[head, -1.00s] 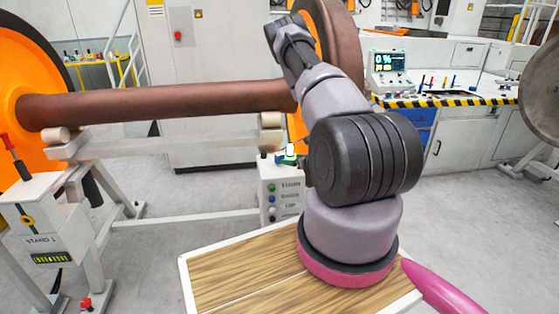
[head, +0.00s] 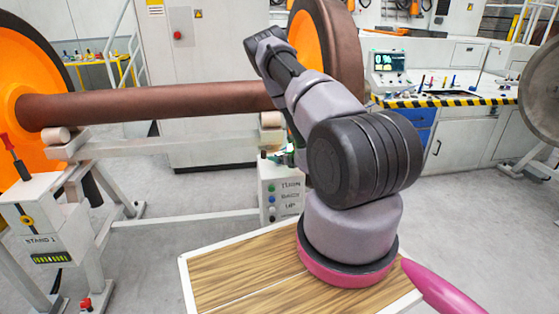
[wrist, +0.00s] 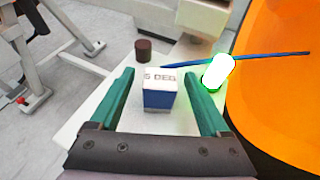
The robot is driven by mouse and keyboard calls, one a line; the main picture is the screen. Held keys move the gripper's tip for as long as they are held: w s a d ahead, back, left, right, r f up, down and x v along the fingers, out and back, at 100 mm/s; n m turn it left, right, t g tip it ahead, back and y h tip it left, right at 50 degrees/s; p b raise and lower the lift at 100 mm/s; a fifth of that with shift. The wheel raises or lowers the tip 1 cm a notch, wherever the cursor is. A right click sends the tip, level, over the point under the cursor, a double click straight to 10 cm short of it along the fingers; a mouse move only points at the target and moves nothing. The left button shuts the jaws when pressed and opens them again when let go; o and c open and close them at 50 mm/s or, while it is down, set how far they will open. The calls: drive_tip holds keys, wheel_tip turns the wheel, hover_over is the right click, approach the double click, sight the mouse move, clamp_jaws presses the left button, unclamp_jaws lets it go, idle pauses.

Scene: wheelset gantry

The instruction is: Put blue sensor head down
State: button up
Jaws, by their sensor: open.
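The blue sensor head (wrist: 159,90) is a small block with a blue lower part and a white top lettered "5 DEG". In the wrist view it stands upright on a white surface (wrist: 100,122). My gripper (wrist: 157,76) is open, with its green fingers on either side of the block and a visible gap on each side. In the head view my arm hides the block and most of the gripper.
A bright green-lit cylinder (wrist: 218,72) stands close to the right finger. A dark brown cylinder (wrist: 143,50) and a thin blue rod (wrist: 265,57) lie beyond. An orange wheel face (wrist: 285,95) fills the right side. The wheelset axle (head: 150,101) spans behind.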

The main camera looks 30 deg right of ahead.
drive_tip(key=shift+c, duration=0.3)
clamp_jaws()
drive_tip(key=shift+r, duration=0.1)
